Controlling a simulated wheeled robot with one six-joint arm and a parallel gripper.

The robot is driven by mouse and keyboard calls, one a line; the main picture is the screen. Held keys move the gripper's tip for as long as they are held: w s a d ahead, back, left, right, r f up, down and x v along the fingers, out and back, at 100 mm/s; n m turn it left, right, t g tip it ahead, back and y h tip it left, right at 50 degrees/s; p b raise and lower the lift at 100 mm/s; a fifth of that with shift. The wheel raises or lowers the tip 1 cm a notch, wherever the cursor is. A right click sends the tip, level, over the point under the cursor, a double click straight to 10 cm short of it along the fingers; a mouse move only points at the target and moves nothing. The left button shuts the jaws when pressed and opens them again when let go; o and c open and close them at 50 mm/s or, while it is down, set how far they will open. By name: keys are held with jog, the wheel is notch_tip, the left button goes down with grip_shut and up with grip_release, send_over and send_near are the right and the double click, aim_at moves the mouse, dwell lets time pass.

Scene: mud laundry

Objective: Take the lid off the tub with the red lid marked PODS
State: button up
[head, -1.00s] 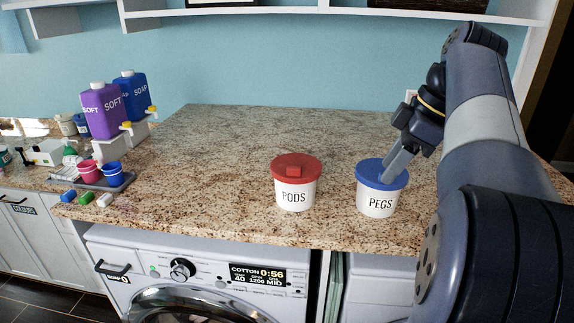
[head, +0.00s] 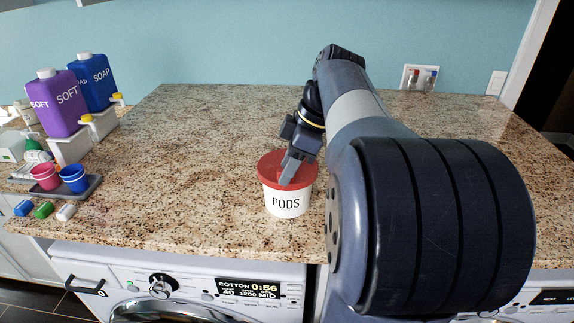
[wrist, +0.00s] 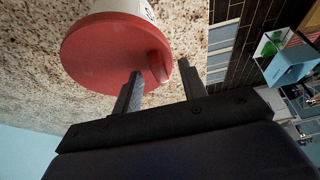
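The white tub marked PODS (head: 288,203) stands upright on the counter, with its red lid (head: 264,164) on. In the wrist view the red lid (wrist: 100,55) shows with its raised red handle (wrist: 158,66). My gripper (head: 287,174) points down at the lid. In the wrist view the fingers of my gripper (wrist: 160,68) are apart, one on each side of the handle. I cannot tell whether they touch it. The head view hides most of the handle behind my fingers.
The granite counter (head: 190,150) is clear left of the tub. At the far left stand purple SOFT (head: 58,105) and blue SOAP (head: 93,80) bottles and a grey tray (head: 88,188) with cups. My arm covers the counter to the right. The counter's front edge is close.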

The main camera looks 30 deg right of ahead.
jog(key=shift+f, duration=0.1)
grip_shut()
dwell(0.4)
